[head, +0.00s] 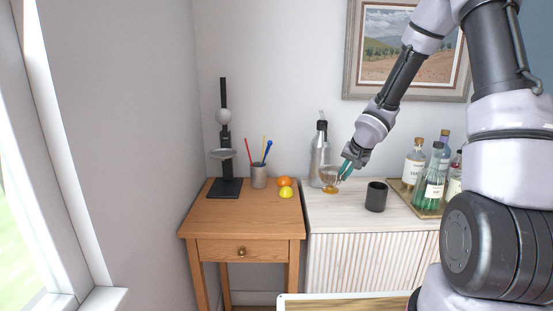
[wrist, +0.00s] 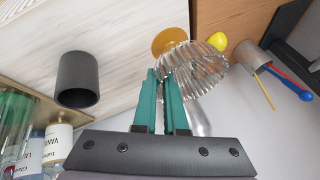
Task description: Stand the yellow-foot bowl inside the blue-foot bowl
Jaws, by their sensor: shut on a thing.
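The yellow-foot bowl (head: 328,177) is ribbed clear glass on an amber-yellow foot, at the left end of the pale cabinet top. In the wrist view its glass (wrist: 200,72) lies just beyond my fingertips and its foot faces the upper left. My gripper (head: 346,170), with teal fingers, is shut on the bowl's wall from the right. The fingers also show in the wrist view (wrist: 162,76). The bowl looks upright; I cannot tell whether its foot touches the cabinet top. I see no blue-foot bowl in either view.
A black cup (head: 376,197) stands right of the bowl, and a grey bottle (head: 319,153) close behind it. A tray (head: 427,209) of several bottles is farther right. The wooden table (head: 222,213) at left holds a black stand (head: 224,165), a pen cup (head: 258,178), an orange and a lemon.

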